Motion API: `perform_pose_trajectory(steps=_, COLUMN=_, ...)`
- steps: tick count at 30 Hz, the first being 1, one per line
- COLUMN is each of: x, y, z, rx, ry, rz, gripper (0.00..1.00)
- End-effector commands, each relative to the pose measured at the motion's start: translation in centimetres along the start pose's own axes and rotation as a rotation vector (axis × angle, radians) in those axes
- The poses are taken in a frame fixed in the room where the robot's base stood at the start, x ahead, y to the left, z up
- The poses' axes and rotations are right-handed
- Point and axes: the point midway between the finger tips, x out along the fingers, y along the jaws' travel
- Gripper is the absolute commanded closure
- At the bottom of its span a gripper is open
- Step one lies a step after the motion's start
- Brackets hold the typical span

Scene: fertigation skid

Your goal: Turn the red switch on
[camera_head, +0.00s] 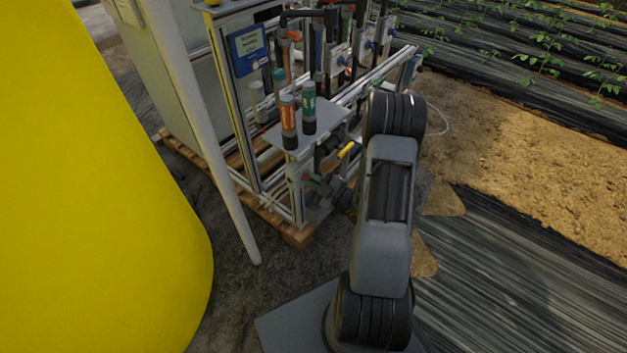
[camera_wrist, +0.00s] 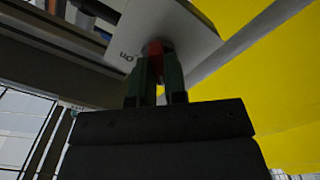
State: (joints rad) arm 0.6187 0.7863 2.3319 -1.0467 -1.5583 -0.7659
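The red switch (camera_wrist: 154,49) shows in the wrist view as a small red piece standing out from a pale grey panel (camera_wrist: 192,38). The word "On" is printed on the panel to the left of the switch. My gripper (camera_wrist: 157,62) has its two dark green fingers close together, one on each side of the switch, with the red part filling the gap. The fingertips are close to the panel and hide part of the switch. In the head view my arm and the skid frame cover much of this area, and the switch is too small to make out clearly.
The skid frame (camera_head: 249,135) stands on a wooden pallet (camera_head: 296,236). A grey shelf (camera_head: 325,121) on it holds an orange bottle (camera_head: 288,117) and a green bottle (camera_head: 309,104). A large yellow tank (camera_head: 95,200) and a pale post (camera_head: 205,125) stand at left.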

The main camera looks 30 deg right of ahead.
Motion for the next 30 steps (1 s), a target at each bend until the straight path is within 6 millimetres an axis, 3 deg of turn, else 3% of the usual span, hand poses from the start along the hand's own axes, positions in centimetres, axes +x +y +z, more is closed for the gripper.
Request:
perform_pose_trajectory(steps=4, x=-0.01, y=-0.02, z=0.00, rx=0.000, ry=0.000, rz=0.000, gripper=1.00)
perform_pose_trajectory(steps=16, x=-0.01, y=0.01, z=-0.02, rx=0.052, ry=0.000, rz=-0.001, gripper=1.00)
perform_pose_trajectory(steps=30, x=-0.01, y=0.20, z=-0.08, rx=0.438, ry=0.001, rz=0.000, gripper=1.00)
